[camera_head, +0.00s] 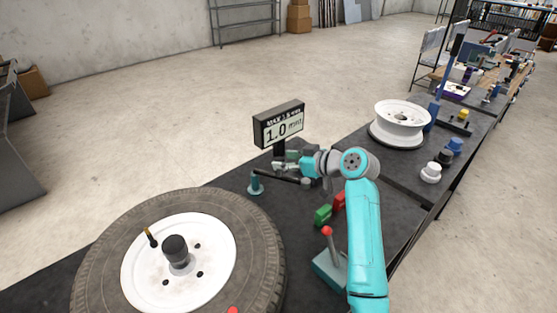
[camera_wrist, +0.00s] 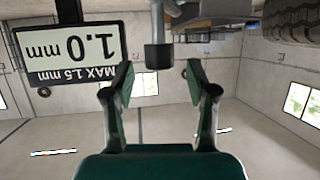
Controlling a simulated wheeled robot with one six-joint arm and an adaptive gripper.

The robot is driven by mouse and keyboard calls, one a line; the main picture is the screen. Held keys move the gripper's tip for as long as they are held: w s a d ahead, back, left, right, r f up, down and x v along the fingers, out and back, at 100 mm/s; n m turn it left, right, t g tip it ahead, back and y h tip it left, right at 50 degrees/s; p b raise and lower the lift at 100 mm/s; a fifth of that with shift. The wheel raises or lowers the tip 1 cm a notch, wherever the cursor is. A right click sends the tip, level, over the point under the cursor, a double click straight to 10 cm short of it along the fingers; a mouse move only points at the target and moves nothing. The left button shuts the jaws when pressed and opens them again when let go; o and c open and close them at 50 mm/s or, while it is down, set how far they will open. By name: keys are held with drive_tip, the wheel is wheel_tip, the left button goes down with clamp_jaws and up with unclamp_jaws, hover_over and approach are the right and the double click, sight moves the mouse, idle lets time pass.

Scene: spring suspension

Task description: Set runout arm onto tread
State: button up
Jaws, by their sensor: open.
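The tyre (camera_head: 255,235) lies flat around a white wheel (camera_head: 215,270) at lower left in the head view; its dark tread edge also shows at the top right of the wrist view (camera_wrist: 292,18). The runout arm seems to be the thin dark bar (camera_head: 277,174) beside the display stand, near the tyre's far right side. My gripper (camera_head: 282,163) is open next to it. In the wrist view the two fingers (camera_wrist: 158,78) are apart, with a dark round knob (camera_wrist: 158,57) on a grey rod just ahead between them. Contact between arm and tread cannot be told.
The display (camera_head: 280,124) reads 1.0 mm and stands behind my gripper. A teal post (camera_head: 255,184) stands between tyre and gauge. A white rim (camera_head: 400,120) sits farther right.

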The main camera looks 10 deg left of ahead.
drive_tip(key=shift+x, duration=1.45)
clamp_jaws()
